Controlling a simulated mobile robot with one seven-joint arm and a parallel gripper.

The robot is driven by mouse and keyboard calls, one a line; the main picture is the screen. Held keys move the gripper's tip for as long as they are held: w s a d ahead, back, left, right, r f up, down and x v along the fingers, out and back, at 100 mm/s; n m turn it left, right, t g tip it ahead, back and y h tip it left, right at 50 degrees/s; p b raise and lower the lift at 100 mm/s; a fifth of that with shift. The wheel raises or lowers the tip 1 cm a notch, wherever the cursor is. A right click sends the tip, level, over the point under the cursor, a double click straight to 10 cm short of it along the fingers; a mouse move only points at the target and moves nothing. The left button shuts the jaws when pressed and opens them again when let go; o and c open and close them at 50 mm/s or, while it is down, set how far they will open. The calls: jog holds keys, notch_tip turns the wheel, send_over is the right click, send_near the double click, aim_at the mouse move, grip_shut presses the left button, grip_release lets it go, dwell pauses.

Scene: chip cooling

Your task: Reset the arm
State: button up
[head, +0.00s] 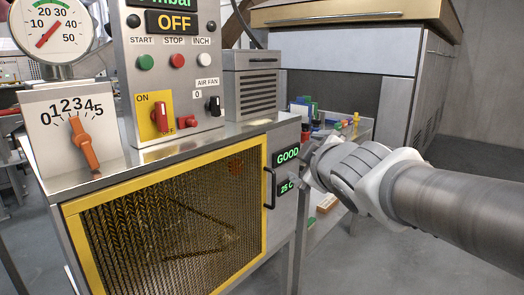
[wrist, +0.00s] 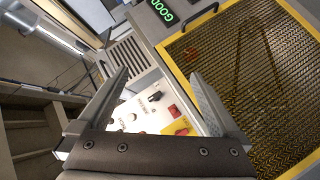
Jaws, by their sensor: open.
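My arm reaches in from the right in the head view, and my gripper (head: 312,168) is at its end, in front of the right side of the machine near the door handle (head: 270,188). In the wrist view my gripper (wrist: 160,88) has its two fingers spread wide, with nothing between them. It is open and empty. Beyond the fingers the wrist view shows the control panel (wrist: 150,112) and the yellow-framed mesh door (wrist: 165,62). In the head view the mesh door (head: 75,245) is closed.
The control panel (head: 190,85) reads OFF. A dial with an orange knob (head: 84,143) and a round gauge (head: 48,28) stand at the left. Green GOOD and 25 C displays (head: 287,156) are by the door. A large metal cabinet (head: 345,100) stands behind. Grey floor shows at right.

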jog(key=s+d+f+m+g+h, duration=0.1)
jog(key=s+d+f+m+g, duration=0.25)
jog(key=s+f+m, duration=0.55)
jog(key=s+d+f+m+g+h, duration=0.1)
jog(key=s+d+f+m+g, duration=0.35)
jog(key=s, duration=0.75)
notch_tip(320, 180, up, 15)
jog(key=s+a+g+p, duration=0.1)
jog(key=a+p, duration=0.1)
jog(key=p, duration=1.5)
jog(key=shift+s+a+n, duration=0.2)
jog(key=shift+n, duration=0.25)
jog(key=shift+c, duration=0.3)
